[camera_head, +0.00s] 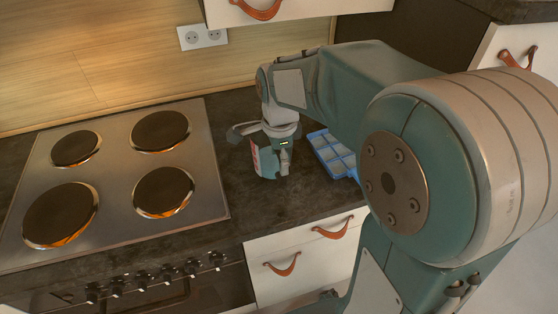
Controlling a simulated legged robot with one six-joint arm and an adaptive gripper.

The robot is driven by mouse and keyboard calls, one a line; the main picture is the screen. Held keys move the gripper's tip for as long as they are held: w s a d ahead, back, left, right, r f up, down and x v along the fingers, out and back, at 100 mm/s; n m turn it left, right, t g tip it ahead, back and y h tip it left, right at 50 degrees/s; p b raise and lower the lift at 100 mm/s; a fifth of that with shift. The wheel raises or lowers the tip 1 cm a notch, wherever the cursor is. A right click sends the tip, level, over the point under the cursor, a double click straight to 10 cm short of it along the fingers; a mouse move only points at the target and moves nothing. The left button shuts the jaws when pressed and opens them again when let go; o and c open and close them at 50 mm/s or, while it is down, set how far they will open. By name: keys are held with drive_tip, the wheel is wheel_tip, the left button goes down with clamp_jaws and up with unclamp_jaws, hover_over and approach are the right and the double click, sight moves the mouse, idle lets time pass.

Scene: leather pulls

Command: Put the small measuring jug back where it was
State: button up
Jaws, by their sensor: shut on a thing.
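The small measuring jug (264,162), with red marks on its side, is on or just above the dark worktop to the right of the hob. I cannot tell if its base touches the worktop. My gripper (281,157) points down at the jug and is shut on it. The gripper and wrist hide the jug's top and part of its right side.
A blue compartment tray (325,145) lies just right of the jug, partly behind my arm. The steel hob (112,182) with dark round plates fills the left. A double socket (203,37) is on the wooden wall. Bare worktop (262,207) lies in front of the jug.

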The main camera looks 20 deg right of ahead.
drive_tip(key=shift+f, duration=0.7)
drive_tip(key=o, duration=1.1)
drive_tip(key=shift+f, duration=0.1)
drive_tip(key=shift+o, duration=0.2)
